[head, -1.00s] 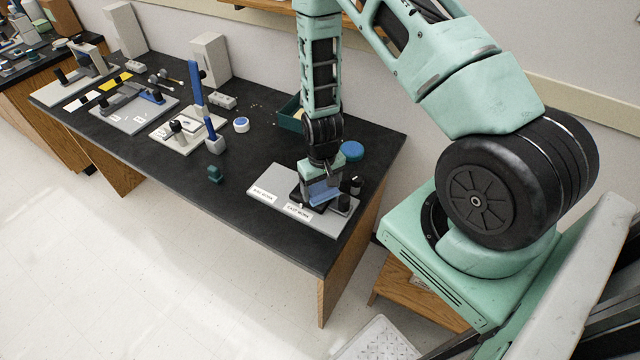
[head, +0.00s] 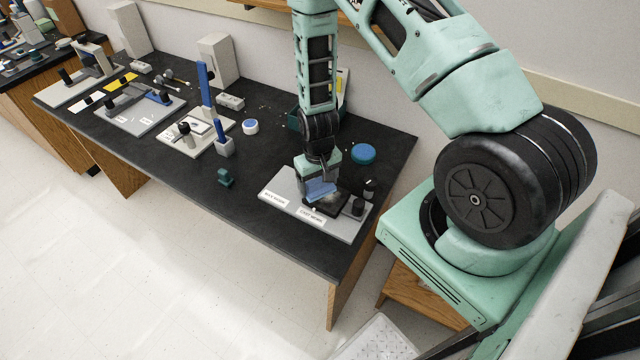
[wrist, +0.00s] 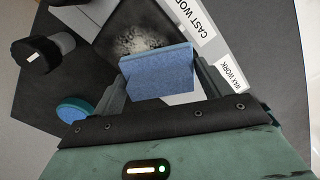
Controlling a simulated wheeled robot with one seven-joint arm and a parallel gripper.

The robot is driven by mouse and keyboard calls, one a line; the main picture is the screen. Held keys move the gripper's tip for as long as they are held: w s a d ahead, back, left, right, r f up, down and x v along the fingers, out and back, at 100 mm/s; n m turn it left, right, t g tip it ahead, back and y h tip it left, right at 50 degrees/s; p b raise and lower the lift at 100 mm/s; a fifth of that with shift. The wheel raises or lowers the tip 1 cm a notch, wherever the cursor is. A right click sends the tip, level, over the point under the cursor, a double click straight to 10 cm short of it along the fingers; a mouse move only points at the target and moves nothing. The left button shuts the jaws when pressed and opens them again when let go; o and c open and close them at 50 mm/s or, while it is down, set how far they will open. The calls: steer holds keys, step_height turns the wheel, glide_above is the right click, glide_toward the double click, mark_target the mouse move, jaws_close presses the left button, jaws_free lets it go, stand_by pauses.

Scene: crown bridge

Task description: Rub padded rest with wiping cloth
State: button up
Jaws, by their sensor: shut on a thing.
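My gripper (head: 318,184) is shut on the blue wiping cloth (head: 319,190), a folded block that also shows between the fingers in the wrist view (wrist: 158,72).
The grey board (head: 278,186) carries labels reading "WAX WORK" and "CAST WORK".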

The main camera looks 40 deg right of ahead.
steer(key=shift+w+a+f, duration=0.15)
steer(key=shift+w, duration=0.25)
steer(key=r, duration=0.1)
steer(key=r+p, duration=0.1)
steer(key=r, duration=0.1)
steer(key=shift+w, duration=0.25)
steer(key=shift+s+r+p, duration=0.2)
steer(key=shift+r+p, duration=0.15)
steer(key=shift+p, duration=0.05)
steer(key=shift+w+r, duration=0.15)
steer(key=shift+r, duration=0.15)
steer(key=shift+r+p, duration=1.7)
steer(key=shift+r, duration=0.45)
steer(key=shift+f+b, duration=0.15)
steer(key=shift+b, duration=0.15)
steer(key=b, duration=0.3)
steer(key=shift+f, duration=0.35)
steer(key=b, duration=0.2)
steer(key=shift+f+b, duration=0.1)
steer(key=shift+b, duration=0.2)
